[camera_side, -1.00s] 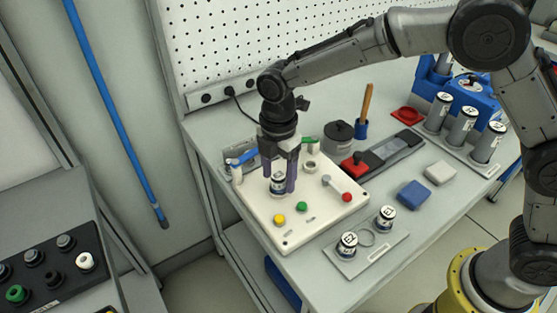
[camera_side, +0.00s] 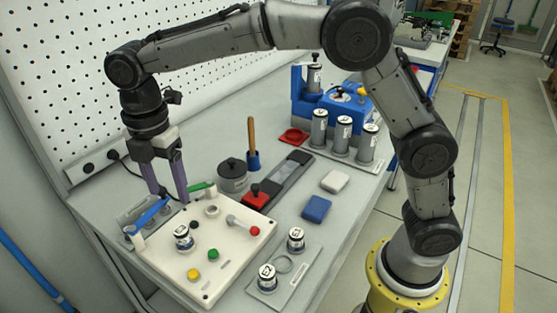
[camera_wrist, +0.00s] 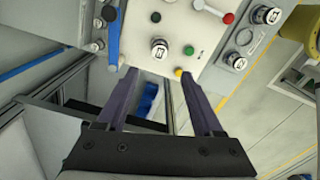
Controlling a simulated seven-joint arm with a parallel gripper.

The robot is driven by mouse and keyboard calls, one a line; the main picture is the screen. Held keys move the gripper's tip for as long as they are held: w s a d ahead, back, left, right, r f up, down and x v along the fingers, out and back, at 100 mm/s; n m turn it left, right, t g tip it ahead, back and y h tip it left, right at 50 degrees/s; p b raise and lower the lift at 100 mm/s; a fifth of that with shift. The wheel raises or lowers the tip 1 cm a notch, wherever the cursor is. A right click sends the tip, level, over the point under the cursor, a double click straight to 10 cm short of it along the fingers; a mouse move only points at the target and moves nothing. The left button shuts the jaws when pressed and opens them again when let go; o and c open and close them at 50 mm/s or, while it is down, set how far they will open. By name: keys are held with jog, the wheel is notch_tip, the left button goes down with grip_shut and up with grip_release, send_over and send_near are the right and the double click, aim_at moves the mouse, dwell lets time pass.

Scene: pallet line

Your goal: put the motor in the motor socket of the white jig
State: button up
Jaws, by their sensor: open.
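The white jig (camera_side: 230,254) lies on the bench. A silver motor with a white and black top (camera_side: 184,238) stands upright in it, left of the middle. It also shows in the wrist view (camera_wrist: 159,48), ahead of the fingertips; its base and how deep it sits are hidden. My gripper (camera_side: 168,195) is open and empty. It is raised above the jig's far left side, with its fingers apart and clear of the motor. In the wrist view my gripper (camera_wrist: 157,73) has nothing between its fingers.
Two similar cylinders (camera_side: 267,277) (camera_side: 296,239) stand on a grey plate in front.

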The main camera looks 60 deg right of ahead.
jog(key=s+d+r+m+t, duration=0.1)
jog(key=s+d+r+m, duration=0.35)
jog(key=d, duration=0.25)
jog(key=s+d+r+m+t, duration=0.2)
jog(key=s+d+r+m, duration=0.1)
jog(key=s+d+m, duration=0.25)
jog(key=s+d+f+m+t, duration=0.1)
jog(key=s+d+m, duration=0.3)
jog(key=s, duration=0.4)
jog(key=s+d+f+m+t, duration=0.1)
jog(key=s+d+f+m, duration=0.3)
jog(key=s+m, duration=0.3)
jog(key=shift+s+d+f+t, duration=0.15)
jog(key=shift+s+d+t, duration=0.15)
jog(key=shift+s+d, duration=0.15)
